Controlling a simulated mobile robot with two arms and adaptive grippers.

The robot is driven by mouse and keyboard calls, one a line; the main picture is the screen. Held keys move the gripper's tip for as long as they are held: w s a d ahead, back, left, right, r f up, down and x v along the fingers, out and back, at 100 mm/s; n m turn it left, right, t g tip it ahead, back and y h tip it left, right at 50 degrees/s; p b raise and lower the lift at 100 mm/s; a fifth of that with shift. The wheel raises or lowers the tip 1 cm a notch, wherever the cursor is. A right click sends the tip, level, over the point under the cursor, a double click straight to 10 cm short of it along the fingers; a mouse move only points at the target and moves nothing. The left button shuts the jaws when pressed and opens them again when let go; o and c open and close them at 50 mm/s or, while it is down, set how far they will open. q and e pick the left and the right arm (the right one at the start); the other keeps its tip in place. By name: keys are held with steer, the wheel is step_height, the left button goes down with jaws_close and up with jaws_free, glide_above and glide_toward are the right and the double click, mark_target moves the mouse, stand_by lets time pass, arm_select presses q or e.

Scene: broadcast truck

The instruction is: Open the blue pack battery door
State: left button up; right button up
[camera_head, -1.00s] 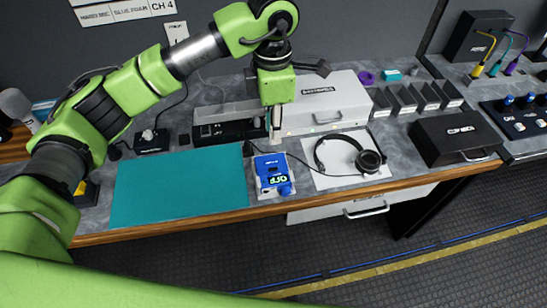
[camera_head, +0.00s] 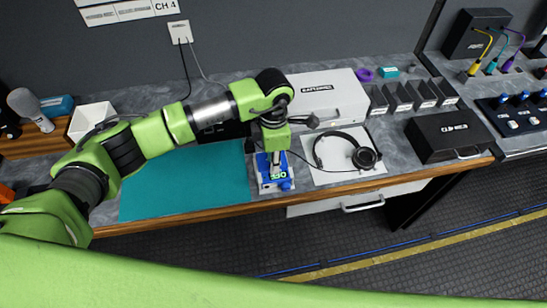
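The blue pack (camera_head: 264,170) lies on a small pale base on the counter, to the right of the teal mat (camera_head: 185,185). It has green lettering and a round blue part at its front right corner. My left gripper (camera_head: 275,168) points down right over the pack, its fingers covering part of the pack's top. The fingers look close together, but I cannot tell if they touch the pack or its door. The battery door cannot be made out behind the fingers. My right gripper is not in view.
Headphones (camera_head: 352,152) lie on a white sheet just right of the pack. A white case (camera_head: 325,97) stands behind. A black box (camera_head: 448,136) is further right. The counter's wooden front edge (camera_head: 240,210) runs close before the pack.

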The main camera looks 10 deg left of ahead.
arm_select(q)
jaws_close()
steer(key=g+b, duration=0.1)
steer(key=b, duration=0.1)
steer(key=w+g+h+b, duration=0.1)
steer(key=b, duration=0.2)
steer(key=r+g+b, duration=0.1)
steer(key=b, duration=0.1)
steer(key=shift+w+a+g+b, duration=0.2)
steer(key=shift+w+g+b, duration=0.1)
steer(key=shift+g, duration=0.1)
steer(key=shift+w+a+r+g+h+b, duration=0.15)
steer(key=shift+w+r+g+h+b, duration=0.2)
steer(key=shift+g+b, duration=0.65)
steer(key=shift+w+a+r+g+h+b, duration=0.1)
steer(key=shift+w+r+g+h+b, duration=0.25)
steer(key=shift+b, duration=1.2)
steer(key=shift+r, duration=0.1)
jaws_free()
